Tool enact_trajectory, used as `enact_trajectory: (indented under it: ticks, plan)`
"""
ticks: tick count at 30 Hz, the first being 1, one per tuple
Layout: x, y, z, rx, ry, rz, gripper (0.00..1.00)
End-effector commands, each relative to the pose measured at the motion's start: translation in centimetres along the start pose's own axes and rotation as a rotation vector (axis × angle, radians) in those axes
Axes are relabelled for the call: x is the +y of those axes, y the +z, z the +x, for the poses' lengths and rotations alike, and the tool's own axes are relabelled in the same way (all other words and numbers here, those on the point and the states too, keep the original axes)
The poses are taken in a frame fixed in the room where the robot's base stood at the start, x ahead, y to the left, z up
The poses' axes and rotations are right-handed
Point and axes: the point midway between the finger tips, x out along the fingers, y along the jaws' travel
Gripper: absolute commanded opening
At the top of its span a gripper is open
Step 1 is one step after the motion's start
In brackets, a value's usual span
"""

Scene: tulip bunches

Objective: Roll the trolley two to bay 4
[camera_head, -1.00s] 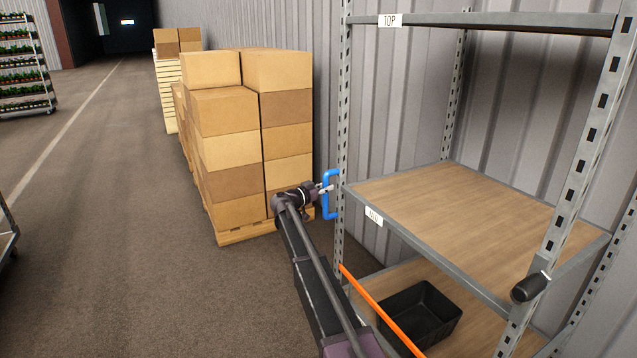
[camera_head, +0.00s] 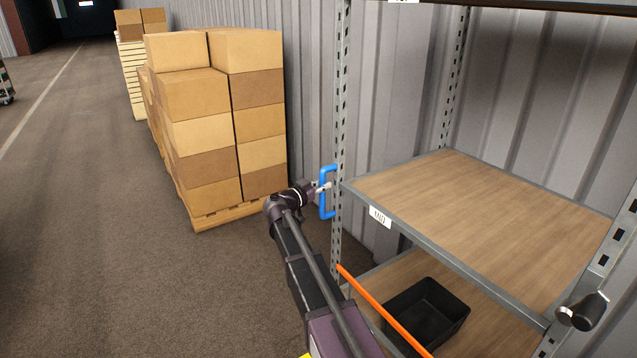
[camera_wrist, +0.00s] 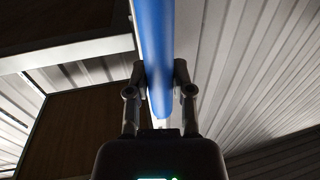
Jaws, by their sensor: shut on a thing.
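The trolley (camera_head: 341,120) is a tall grey metal frame with wooden shelves, close in front on the right in the head view. A blue handle (camera_head: 323,194) is fixed to its left post. My gripper (camera_head: 325,187) is shut on this handle. In the wrist view the blue handle (camera_wrist: 155,50) runs between the two fingers of my gripper (camera_wrist: 160,80). The middle shelf (camera_head: 480,200) is empty and has a white label (camera_head: 380,217) on its front edge. No bay number shows.
A black bin (camera_head: 428,310) sits on the low shelf behind an orange bar (camera_head: 385,312). Stacked cardboard boxes (camera_head: 205,130) on a pallet (camera_head: 230,217) stand left of the trolley by the corrugated wall (camera_head: 400,100). The floor at left (camera_head: 80,200) is open.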

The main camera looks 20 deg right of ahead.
Motion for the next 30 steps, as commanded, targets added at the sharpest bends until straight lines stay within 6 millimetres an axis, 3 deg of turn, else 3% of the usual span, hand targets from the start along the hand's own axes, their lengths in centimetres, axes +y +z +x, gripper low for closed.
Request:
enact_trajectory:
  ticks: [11, 12, 15, 30]
  plan:
    - [0.16, -0.04, 0.05, 0.002, 0.001, -0.001, 0.00]
    - [0.16, -0.05, 0.05, 0.002, 0.001, -0.001, 0.36]
    - [0.15, -0.04, 0.03, 0.002, 0.001, -0.001, 0.65]
    - [0.11, -0.02, -0.37, 0.001, -0.001, 0.000, 0.65]
